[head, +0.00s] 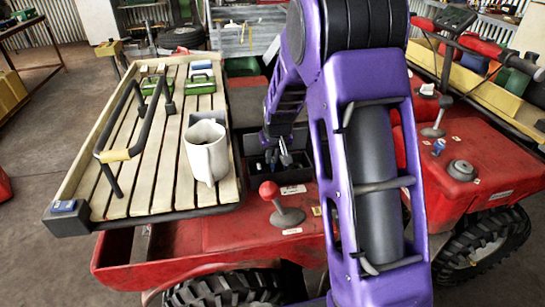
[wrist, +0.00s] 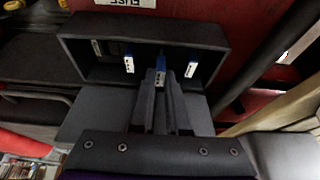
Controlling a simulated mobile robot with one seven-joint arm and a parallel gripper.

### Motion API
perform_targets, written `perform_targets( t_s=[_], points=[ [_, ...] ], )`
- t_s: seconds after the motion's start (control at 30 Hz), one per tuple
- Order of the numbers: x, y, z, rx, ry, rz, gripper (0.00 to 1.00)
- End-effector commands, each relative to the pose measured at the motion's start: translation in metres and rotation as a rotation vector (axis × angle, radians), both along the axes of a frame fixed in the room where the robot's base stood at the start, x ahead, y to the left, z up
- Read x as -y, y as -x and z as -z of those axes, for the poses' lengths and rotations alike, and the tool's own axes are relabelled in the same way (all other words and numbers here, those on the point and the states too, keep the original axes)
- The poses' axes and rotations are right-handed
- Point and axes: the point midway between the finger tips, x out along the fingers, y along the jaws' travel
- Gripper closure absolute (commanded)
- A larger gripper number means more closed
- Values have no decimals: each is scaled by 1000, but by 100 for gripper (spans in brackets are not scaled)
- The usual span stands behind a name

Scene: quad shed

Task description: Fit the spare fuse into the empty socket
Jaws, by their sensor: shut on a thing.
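My gripper (wrist: 160,88) is shut on a small blue and white fuse (wrist: 160,78), held between its fingertips at the front of a dark open fuse box (wrist: 75,44). Other blue and white fuses stand in the box, one to the left (wrist: 129,65) and one to the right (wrist: 191,68) of the held one. A small pale piece (wrist: 97,47) shows at the far left inside. The empty socket cannot be made out, and I cannot tell whether the held fuse touches a socket. In the head view my gripper (head: 279,158) is low over the dark box.
A slatted rack (head: 110,195) left of the box carries a white mug (head: 207,152), green boxes (head: 200,84) and a black bar handle (head: 157,110). A red-knobbed lever (head: 270,190) stands in front of the box. Red bodywork lies around it.

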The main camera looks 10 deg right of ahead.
Motion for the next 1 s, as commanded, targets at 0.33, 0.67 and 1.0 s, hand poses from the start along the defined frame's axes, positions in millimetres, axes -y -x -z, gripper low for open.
perform_targets(
  t_s=[0.33, 0.67, 1.0],
  points=[
    [0, 0, 12, -1, 0, 0, 100],
    [0, 0, 20, 0, 0, 0, 83],
    [0, 0, 19, 0, 0, 0, 52]
  ],
)
